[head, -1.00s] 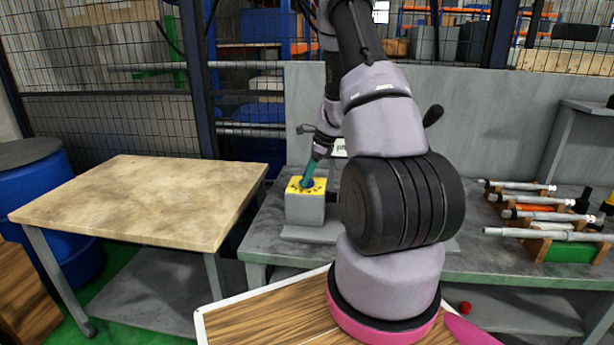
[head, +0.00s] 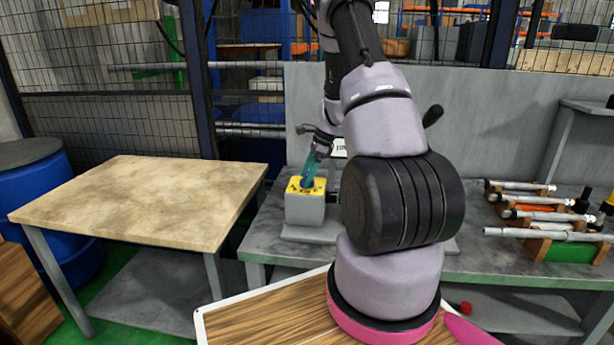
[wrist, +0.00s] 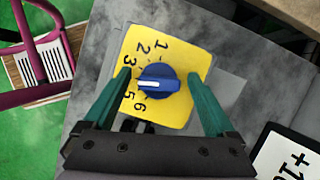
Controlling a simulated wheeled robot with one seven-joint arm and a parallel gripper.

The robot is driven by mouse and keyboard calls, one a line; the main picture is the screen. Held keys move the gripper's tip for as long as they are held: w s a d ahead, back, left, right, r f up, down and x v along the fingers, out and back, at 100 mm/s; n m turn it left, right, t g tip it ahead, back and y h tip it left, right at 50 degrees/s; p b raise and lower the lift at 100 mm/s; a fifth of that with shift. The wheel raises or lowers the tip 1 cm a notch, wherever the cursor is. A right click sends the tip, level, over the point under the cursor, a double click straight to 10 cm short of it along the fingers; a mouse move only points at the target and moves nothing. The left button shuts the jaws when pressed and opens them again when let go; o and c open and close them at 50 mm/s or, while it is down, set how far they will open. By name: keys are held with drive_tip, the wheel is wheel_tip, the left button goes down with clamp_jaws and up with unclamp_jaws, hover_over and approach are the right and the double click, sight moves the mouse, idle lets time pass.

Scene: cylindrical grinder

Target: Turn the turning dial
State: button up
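The turning dial (wrist: 160,82) is a round blue knob with a white pointer line. It sits on a yellow plate (wrist: 182,56) printed with black numbers. The pointer faces left in the wrist view, between the 3 and the 5; the 4 is not visible. In the head view the yellow plate (head: 293,188) tops a grey box (head: 305,209). My gripper (wrist: 159,73) is open with teal fingers, one on each side of the dial. Small gaps show between fingers and knob. In the head view my gripper (head: 309,180) points down at the dial.
The box stands on a grey workbench (head: 265,240) against a grey back panel. Shafts on racks (head: 550,230) lie at the right. An empty wooden table (head: 140,200) is at the left. A white card marked +10 (wrist: 288,155) lies beside the box.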

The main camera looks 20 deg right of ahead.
drive_tip(key=v, duration=1)
drive_tip(key=shift+r, duration=0.35)
drive_tip(key=shift+s+d, duration=0.1)
drive_tip(key=shift+d, duration=0.05)
drive_tip(key=s+a+r+n+t, duration=0.1)
drive_tip(key=s+a+r+n, duration=0.4)
drive_tip(key=r, duration=0.4)
drive_tip(key=s+a+r+n+t, duration=0.1)
drive_tip(key=s+a+r+n, duration=0.2)
drive_tip(key=a+r, duration=0.4)
drive_tip(key=s+a+r+n+t+h, duration=0.1)
drive_tip(key=s+a+r+n+t, duration=0.1)
drive_tip(key=s, duration=0.7)
drive_tip(key=s+a+r+n+t+h, duration=0.1)
drive_tip(key=s+a+r+n, duration=0.4)
drive_tip(key=s+r+n, duration=0.1)
drive_tip(key=s+n, duration=0.1)
drive_tip(key=s, duration=0.1)
drive_tip(key=shift+s+r+n+t, duration=0.35)
drive_tip(key=shift+n+t, duration=0.05)
